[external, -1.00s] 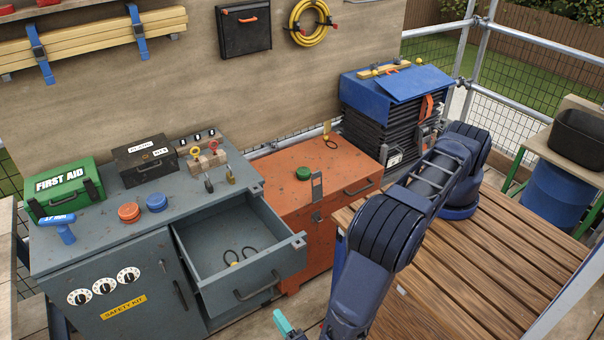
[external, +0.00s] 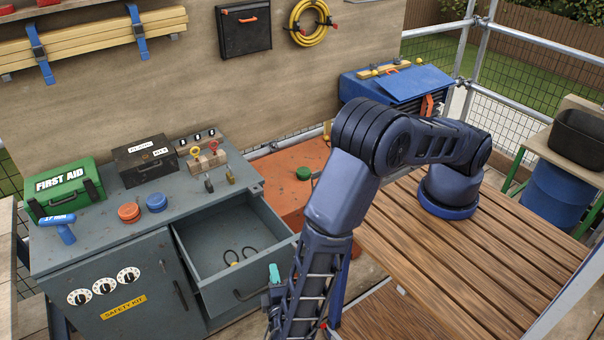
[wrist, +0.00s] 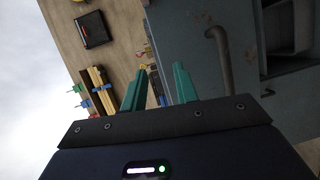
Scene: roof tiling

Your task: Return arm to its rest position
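My arm (external: 365,150) reaches from its blue base on the wooden deck, with the elbow raised and the forearm pointing down. My gripper (external: 274,273) is low in front of the open grey drawer (external: 215,238), with one teal finger showing in the external view. In the wrist view both teal fingers of the gripper (wrist: 160,88) stand apart with nothing held between them. The wrist view is tilted and shows a drawer handle (wrist: 222,55) beyond the fingers.
The grey cabinet (external: 130,265) carries a green first aid box (external: 65,190) and a dark box (external: 146,160). Two dark loops lie in the drawer. An orange cabinet (external: 285,180) is partly behind my arm. The wooden deck (external: 470,260) at right is clear.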

